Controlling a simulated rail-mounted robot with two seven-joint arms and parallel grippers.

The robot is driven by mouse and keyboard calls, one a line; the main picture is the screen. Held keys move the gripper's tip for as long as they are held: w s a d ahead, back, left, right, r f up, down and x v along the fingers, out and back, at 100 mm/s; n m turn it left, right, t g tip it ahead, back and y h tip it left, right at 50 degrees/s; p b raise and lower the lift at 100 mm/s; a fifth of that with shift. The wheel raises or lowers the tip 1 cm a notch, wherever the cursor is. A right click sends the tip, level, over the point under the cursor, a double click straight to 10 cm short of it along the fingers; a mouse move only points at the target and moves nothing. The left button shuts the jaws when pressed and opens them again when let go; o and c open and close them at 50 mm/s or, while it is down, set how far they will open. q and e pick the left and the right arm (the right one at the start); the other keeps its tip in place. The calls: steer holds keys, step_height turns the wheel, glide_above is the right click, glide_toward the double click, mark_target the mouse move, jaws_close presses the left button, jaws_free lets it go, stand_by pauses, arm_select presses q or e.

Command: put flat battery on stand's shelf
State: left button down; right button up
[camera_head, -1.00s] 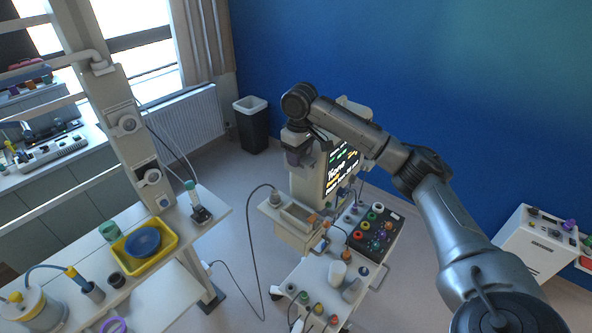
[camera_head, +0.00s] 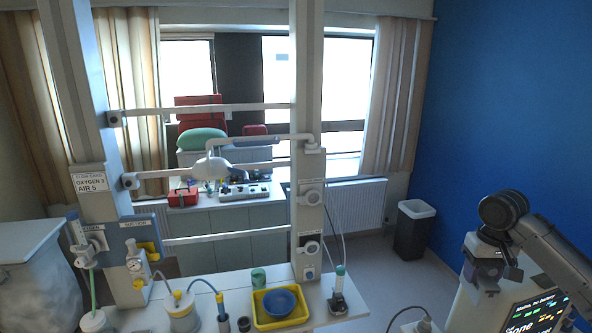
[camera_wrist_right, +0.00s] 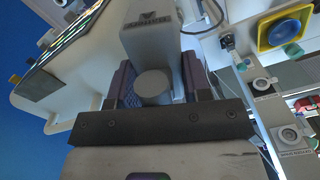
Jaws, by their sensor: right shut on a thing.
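In the right wrist view my right gripper (camera_wrist_right: 157,88) is shut on the flat battery (camera_wrist_right: 150,36), a pale grey block with a small dark label and a round grey knob. Dark purplish fingers stand on either side of it. In the head view my right gripper (camera_head: 486,262) is at the lower right, pointing down near the white monitor stand (camera_head: 466,304) with its lit screen (camera_head: 532,314). The battery is hard to make out there. The stand also shows at upper left in the wrist view (camera_wrist_right: 40,95). Its lower part and shelf are out of the head view. My left gripper is not in view.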

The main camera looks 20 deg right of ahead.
steer(key=s+a+f+n, duration=0.2)
steer(key=a+f, duration=0.1)
steer(key=a, duration=1)
steer(key=s+a+f+n, duration=0.2)
steer(key=a+f, duration=0.2)
steer(key=a, duration=0.9)
steer(key=s+a+f+n, duration=0.1)
steer(key=s+a+f, duration=0.1)
steer(key=a, duration=1.1)
steer(key=shift+s+a+f+n, duration=0.15)
steer(key=shift+s+f+n, duration=0.2)
steer(key=shift+f, duration=0.35)
